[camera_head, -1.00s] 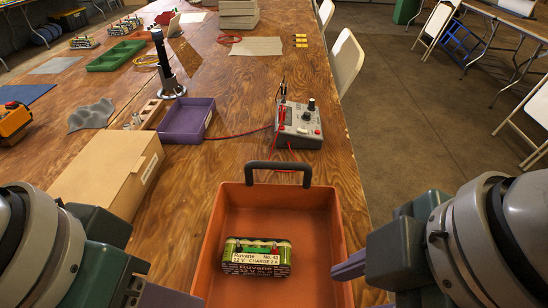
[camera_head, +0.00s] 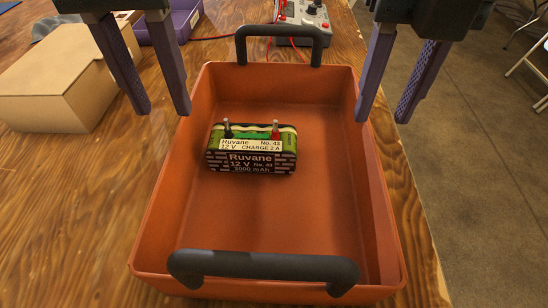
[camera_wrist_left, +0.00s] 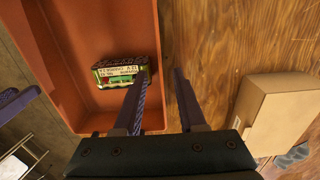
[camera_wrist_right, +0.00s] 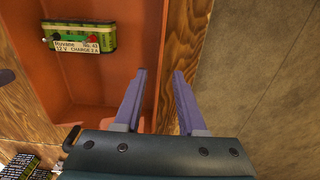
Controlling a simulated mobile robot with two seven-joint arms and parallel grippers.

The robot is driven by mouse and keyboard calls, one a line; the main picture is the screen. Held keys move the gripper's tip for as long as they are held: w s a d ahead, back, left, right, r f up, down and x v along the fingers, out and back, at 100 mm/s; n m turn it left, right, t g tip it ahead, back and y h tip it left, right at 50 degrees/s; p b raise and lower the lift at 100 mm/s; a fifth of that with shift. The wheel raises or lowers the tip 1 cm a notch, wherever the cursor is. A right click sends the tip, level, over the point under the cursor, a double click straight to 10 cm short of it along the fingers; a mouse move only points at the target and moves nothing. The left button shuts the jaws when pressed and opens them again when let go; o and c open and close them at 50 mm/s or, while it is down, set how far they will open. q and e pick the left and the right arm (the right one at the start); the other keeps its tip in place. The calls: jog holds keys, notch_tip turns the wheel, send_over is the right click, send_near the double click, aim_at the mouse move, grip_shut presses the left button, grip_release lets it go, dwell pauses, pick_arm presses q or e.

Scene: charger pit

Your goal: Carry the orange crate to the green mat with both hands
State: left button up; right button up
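The orange crate (camera_head: 280,222) stands on the wooden table with black handles at its far and near ends. A green battery pack (camera_head: 252,150) marked Ruvane lies inside, left of centre. My left gripper (camera_head: 166,112) is open at the crate's left wall. In the left wrist view one finger shows over the crate and the other over the table. My right gripper (camera_head: 383,118) is open at the right wall, and the right wrist view shows its fingers on either side of that wall. Neither visibly grips the wall; height above the rim is hard to tell. No green mat shows now.
A cardboard box (camera_head: 60,85) stands close to the crate's left. A purple tray (camera_head: 180,20) and a grey instrument (camera_head: 301,17) with red leads lie beyond it.

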aim_at(193, 177)
pick_arm(q)
notch_tip(193, 177, down, 10)
pick_arm(e)
notch_tip(193, 177, down, 10)
pick_arm(q)
grip_shut()
pick_arm(e)
grip_shut()
pick_arm(q)
jog(key=shift+r, duration=0.1)
pick_arm(e)
jog(key=shift+r, duration=0.1)
dwell(1.1)
